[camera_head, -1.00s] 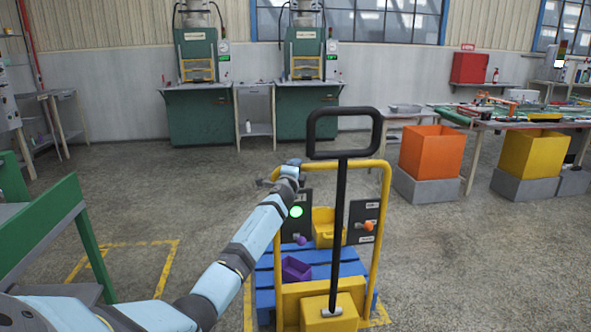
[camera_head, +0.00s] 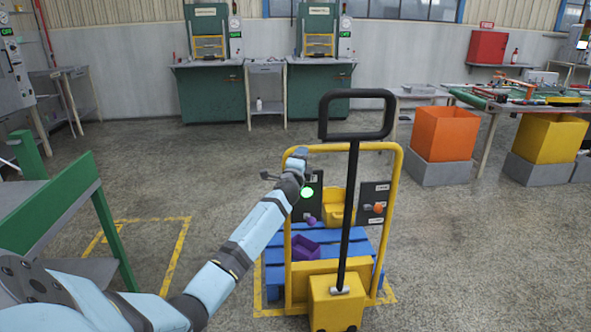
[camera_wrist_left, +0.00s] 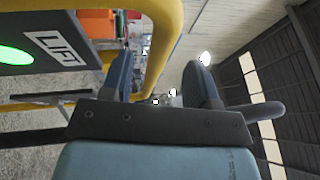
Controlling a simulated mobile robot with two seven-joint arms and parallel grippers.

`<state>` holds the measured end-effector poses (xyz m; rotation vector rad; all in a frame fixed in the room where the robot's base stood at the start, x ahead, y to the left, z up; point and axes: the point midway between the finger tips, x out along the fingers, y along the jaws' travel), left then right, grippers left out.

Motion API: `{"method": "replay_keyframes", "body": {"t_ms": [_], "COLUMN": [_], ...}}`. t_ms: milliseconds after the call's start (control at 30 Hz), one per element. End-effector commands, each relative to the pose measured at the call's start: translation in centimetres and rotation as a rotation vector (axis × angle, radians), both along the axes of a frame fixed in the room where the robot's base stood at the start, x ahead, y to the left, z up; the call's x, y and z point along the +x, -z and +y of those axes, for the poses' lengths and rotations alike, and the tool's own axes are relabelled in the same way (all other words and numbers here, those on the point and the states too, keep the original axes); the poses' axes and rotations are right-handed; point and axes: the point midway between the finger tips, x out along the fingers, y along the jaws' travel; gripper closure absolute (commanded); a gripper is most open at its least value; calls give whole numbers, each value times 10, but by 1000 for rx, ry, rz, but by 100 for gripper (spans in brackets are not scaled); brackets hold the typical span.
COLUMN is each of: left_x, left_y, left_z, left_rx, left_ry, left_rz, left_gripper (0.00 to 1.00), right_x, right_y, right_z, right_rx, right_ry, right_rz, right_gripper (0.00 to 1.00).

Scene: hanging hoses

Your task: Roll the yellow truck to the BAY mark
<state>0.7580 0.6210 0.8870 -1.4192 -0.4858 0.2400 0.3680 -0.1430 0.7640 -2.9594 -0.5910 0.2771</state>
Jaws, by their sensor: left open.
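The yellow truck (camera_head: 398,220) stands upright with a tubular yellow frame and a black loop handle (camera_head: 355,92) on a long black shaft. A blue pallet (camera_head: 276,255) is in front of it, inside a yellow floor outline (camera_head: 258,300). No BAY lettering is readable. My left gripper (camera_head: 285,168) is open at the frame's upper left corner. In the left wrist view its fingers (camera_wrist_left: 160,80) stand apart, with the yellow tube (camera_wrist_left: 168,50) crossing the gap between them. I cannot tell whether they touch it. My right gripper is out of view.
Another yellow floor outline (camera_head: 180,250) lies to the left, by a green bench (camera_head: 70,215). A purple bin (camera_head: 305,250) sits on the pallet. Orange (camera_head: 445,133) and yellow (camera_head: 550,138) bins stand at the right. The floor behind the truck is open.

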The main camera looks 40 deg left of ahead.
Motion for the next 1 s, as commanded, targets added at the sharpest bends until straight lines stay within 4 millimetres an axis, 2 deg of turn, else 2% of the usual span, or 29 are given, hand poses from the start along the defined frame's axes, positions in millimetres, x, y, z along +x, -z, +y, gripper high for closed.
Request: {"method": "replay_keyframes", "body": {"t_ms": [33,200,400,600,1000], "left_x": [-11,-41,-63,-69,-69], "left_y": [2,8,13,14,14], "left_z": [-6,-20,-31,-34,-33], "left_rx": [-1,-2,-1,0,0], "left_ry": [1,0,-1,-2,-2], "left_rz": [2,1,1,0,0], "left_gripper": [45,45,45,45,45], "right_x": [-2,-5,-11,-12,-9], "right_y": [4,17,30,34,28], "right_z": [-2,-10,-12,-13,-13], "right_rx": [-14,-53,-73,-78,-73], "right_ry": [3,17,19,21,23], "right_rz": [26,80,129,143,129], "right_gripper": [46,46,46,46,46]}}
